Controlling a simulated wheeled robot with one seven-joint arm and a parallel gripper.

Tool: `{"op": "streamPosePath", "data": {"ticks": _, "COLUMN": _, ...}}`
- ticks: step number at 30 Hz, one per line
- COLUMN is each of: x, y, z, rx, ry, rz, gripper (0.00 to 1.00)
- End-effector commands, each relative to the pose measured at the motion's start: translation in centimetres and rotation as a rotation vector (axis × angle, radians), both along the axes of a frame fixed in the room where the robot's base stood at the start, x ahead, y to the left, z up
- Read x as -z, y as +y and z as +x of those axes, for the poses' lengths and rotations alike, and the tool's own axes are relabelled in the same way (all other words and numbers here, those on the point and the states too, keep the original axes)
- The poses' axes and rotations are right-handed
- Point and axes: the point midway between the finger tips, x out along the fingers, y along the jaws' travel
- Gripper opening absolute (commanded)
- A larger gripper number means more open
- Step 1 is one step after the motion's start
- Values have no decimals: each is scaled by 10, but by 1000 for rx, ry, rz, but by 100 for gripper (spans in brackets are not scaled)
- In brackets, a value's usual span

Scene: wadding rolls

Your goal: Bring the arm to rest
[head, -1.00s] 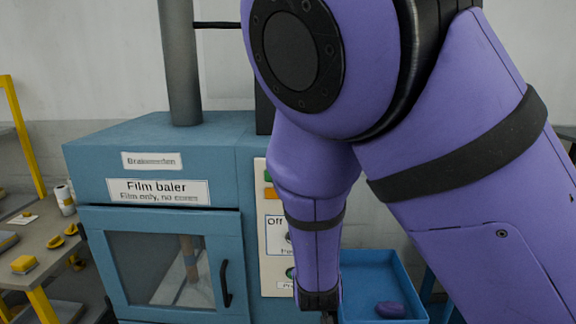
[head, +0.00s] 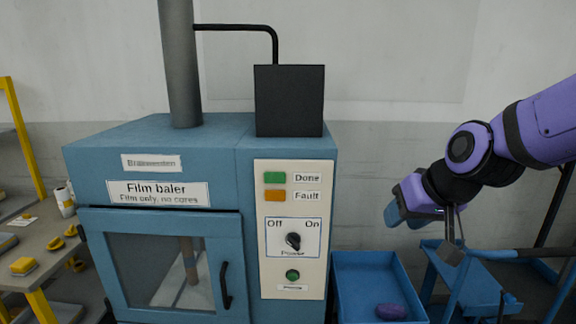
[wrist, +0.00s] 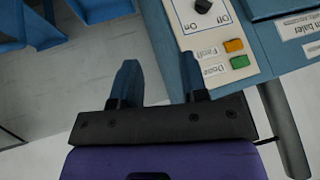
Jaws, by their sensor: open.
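My purple arm (head: 545,122) reaches in from the right edge in the head view, folded to the right of the film baler. My gripper (head: 402,215) hangs in the air beside the baler, above and behind the blue tray. In the wrist view my gripper (wrist: 160,82) has its two blue fingers spread apart with nothing between them. It is apart from the baler panel, which shows beyond the fingers.
The blue film baler (head: 150,140) has a shut door, a control panel (head: 292,268) and a black box (head: 289,100) on top. A blue tray (head: 348,275) holds a purple object (head: 390,311). A cart frame (head: 440,270) stands at right, a bench (head: 45,245) at left.

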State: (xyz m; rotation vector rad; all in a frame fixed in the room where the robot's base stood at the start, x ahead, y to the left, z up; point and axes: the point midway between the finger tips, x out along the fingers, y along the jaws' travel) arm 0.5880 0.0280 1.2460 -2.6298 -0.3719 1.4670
Motion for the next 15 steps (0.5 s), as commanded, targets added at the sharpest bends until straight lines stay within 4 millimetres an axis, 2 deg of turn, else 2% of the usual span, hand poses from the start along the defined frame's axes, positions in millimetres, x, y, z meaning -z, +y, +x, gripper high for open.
{"op": "streamPosePath", "data": {"ticks": 1, "x": -12, "y": -11, "z": -11, "rx": 7, "ry": -2, "rz": -1, "gripper": 40}}
{"op": "streamPosePath", "data": {"ticks": 6, "x": -39, "y": -43, "z": -54, "rx": 24, "ry": 22, "rz": -41, "gripper": 40}}
{"op": "streamPosePath", "data": {"ticks": 15, "x": -66, "y": -85, "z": -131, "rx": 110, "ry": 67, "rz": -165, "gripper": 40}}
